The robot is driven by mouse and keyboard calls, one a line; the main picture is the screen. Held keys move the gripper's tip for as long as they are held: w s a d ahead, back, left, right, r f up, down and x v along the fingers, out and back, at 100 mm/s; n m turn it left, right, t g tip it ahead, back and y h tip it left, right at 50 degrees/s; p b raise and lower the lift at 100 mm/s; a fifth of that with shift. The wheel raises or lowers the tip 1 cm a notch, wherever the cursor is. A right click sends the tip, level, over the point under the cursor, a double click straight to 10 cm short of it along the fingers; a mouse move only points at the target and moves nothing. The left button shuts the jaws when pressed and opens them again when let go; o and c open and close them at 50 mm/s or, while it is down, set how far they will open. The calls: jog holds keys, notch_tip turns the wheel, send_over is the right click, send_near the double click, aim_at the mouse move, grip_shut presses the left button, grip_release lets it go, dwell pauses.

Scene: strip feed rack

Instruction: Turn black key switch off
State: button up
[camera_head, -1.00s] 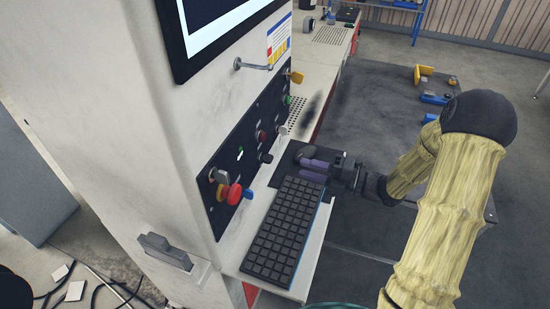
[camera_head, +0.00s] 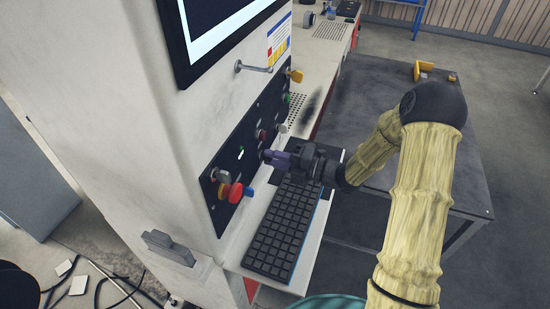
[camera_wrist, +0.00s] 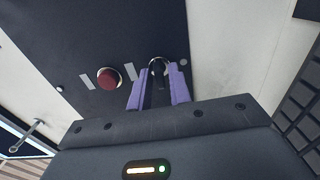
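My gripper (camera_head: 272,158) is at the dark control panel (camera_head: 238,138), with its purple fingertips in front of the panel's right part. In the wrist view the two purple fingers (camera_wrist: 159,84) are spread apart, one on each side of the black key switch (camera_wrist: 157,70). The switch's round metal collar shows between the fingertips, and a dark part of the switch lies in the gap. I cannot see clear contact of either finger with the switch. In the head view my gripper covers the switch.
A red button (camera_wrist: 109,78) sits beside the switch. A red knob (camera_head: 235,192) and a grey switch (camera_head: 222,176) are lower on the panel. A keyboard (camera_head: 282,232) lies on the shelf below. A metal handle (camera_head: 252,67) juts out above the panel.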

grip_shut()
jog(key=shift+m, duration=0.3)
jog(key=m+p, duration=0.4)
jog(key=m, duration=1.3)
jog(key=shift+f, duration=0.1)
jog(key=shift+m, duration=0.3)
jog(key=shift+o, duration=1.6)
grip_release()
